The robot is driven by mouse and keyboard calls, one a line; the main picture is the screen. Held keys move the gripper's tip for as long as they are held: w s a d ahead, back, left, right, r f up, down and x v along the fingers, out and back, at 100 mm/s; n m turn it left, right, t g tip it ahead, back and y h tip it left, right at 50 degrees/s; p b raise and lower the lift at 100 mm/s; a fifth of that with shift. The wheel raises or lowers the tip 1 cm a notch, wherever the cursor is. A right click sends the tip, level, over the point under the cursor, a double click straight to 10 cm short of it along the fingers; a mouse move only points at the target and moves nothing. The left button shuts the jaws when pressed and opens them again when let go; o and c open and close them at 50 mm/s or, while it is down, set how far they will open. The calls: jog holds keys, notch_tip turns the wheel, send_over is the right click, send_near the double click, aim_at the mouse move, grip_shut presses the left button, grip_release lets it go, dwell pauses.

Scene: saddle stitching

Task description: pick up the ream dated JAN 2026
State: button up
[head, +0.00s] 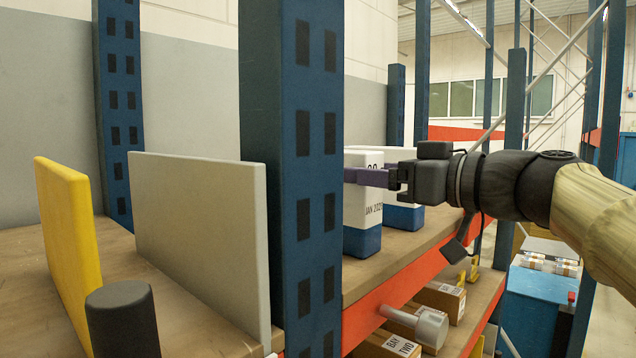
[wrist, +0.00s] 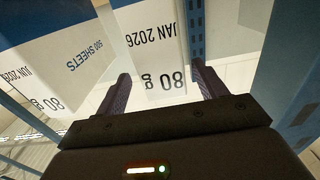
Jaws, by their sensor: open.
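The ream dated JAN 2026 (head: 360,216) is a white block with a blue lower band, standing upright on the wooden shelf just right of the blue rack post. In the wrist view the same ream (wrist: 155,50) appears upside down, with "JAN 2026" and "80 g" readable. My gripper (head: 350,175) is open at the upper part of this ream. In the wrist view its purple fingers (wrist: 160,80) are spread, one on either side of the ream; contact cannot be told. A second ream (head: 404,216) stands to its right, marked JUN in the wrist view (wrist: 50,75).
The blue rack post (head: 290,180) stands close to the ream's left side. Left of it are a grey panel (head: 200,240), a yellow panel (head: 70,230) and a dark cylinder (head: 122,320). Cardboard boxes (head: 440,298) sit on the lower shelf, below the orange beam (head: 400,290).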

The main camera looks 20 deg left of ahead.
jog(key=shift+a, duration=0.1)
jog(key=p+x, duration=0.4)
jog(key=x, duration=0.1)
jog(key=shift+a+f, duration=0.15)
jog(key=shift+f, duration=0.05)
jog(key=shift+s, duration=0.1)
dwell(0.3)
grip_shut()
jog(key=shift+r, duration=0.15)
dwell(0.3)
